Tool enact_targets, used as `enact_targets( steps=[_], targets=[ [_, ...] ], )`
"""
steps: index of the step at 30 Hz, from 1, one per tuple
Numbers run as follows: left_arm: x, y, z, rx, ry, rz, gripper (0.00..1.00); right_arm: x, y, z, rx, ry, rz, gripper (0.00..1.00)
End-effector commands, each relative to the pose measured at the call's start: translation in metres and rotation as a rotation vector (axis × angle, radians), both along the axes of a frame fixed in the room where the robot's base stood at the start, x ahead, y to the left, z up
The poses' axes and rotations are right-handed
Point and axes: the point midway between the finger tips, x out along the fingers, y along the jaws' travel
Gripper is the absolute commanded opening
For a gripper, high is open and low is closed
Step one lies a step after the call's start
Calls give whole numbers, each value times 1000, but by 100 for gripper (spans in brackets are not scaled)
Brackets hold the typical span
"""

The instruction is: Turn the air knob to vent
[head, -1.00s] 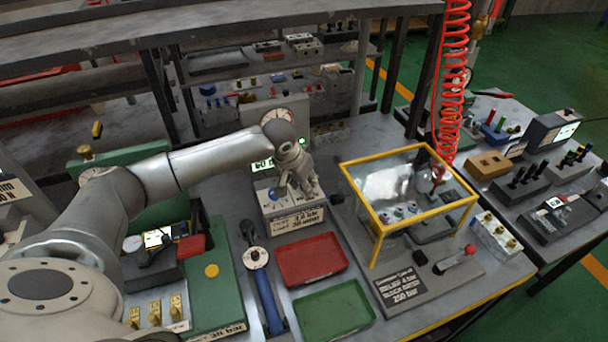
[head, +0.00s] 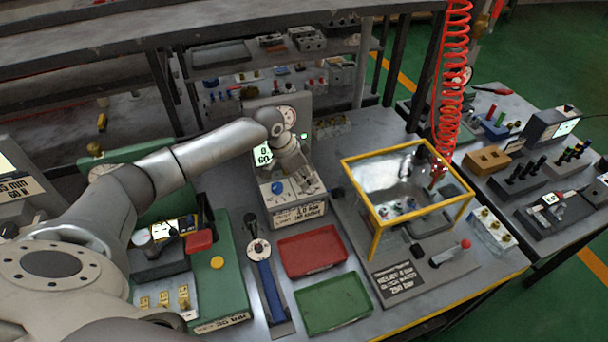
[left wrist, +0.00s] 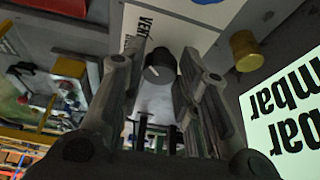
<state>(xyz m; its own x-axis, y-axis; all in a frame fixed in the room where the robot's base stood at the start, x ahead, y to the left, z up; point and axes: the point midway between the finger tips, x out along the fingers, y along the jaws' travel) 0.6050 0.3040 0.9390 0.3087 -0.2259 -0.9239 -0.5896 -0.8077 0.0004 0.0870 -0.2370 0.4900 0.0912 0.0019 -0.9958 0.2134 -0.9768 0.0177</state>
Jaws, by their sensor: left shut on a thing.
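The air knob (left wrist: 160,66) is a small dark grey knob with a white pointer line, on a light panel in the left wrist view. The letters of a vent label (left wrist: 143,32) show beside it, partly cut by a finger. My left gripper (left wrist: 165,78) has its fingers on both sides of the knob and is shut on it. In the head view my left gripper (head: 310,182) is at the right part of the control box (head: 298,212) and hides the knob there. A blue knob (head: 277,187) sits on the box to its left. My right gripper is not in view.
A red tray (head: 312,255) and a green tray (head: 333,303) lie in front of the box. A yellow-framed clear case (head: 374,240) stands to the right. A lit display (head: 262,154) is behind. A brass knob (left wrist: 246,50) is close to the gripper in the wrist view.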

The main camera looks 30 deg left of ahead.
Motion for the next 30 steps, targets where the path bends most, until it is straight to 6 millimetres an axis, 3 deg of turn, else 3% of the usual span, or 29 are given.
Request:
enact_targets(
  steps=[9, 10, 15, 25, 30],
  targets=[
    [0, 0, 1, 1, -1, -3, 6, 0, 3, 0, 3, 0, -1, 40],
    [0, 0, 1, 1, -1, -3, 32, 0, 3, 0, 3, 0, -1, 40],
    [0, 0, 0, 1, 0, -2, 51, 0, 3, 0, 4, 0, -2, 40],
    [-1, 1, 3, 0, 0, -1, 51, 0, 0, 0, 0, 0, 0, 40],
    [-6, 6, 22, 0, -3, -1, 51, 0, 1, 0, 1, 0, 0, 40]
  ],
)
